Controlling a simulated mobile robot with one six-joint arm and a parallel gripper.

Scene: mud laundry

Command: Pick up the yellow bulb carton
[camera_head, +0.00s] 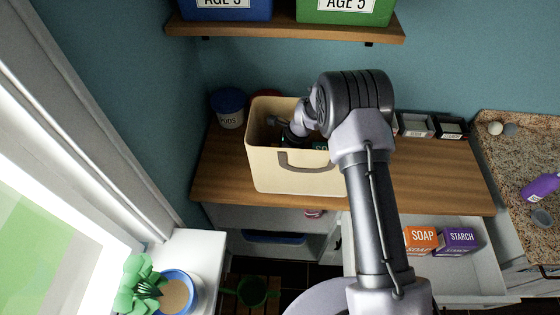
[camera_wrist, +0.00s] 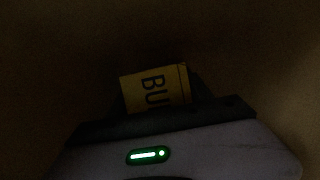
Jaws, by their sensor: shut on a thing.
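The yellow bulb carton (camera_wrist: 155,88) shows in the dark wrist view, with the letters "BU" on its face. My gripper (camera_wrist: 158,108) is shut on it; the gripper's dark front edge and fingers hide the carton's lower part. In the head view my arm reaches down into a cream bin (camera_head: 295,178) with a grey handle, on the wooden counter. My gripper (camera_head: 297,135) is inside this bin, partly hidden by my arm, and the carton cannot be made out there.
A dark item with lettering (camera_head: 320,145) is in the bin beside my arm. A blue-lidded tub (camera_head: 229,108) stands left of the bin. Small dark boxes (camera_head: 415,126) line the counter's back right. An orange soap box (camera_head: 420,240) and purple starch box (camera_head: 456,241) sit in an open drawer.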

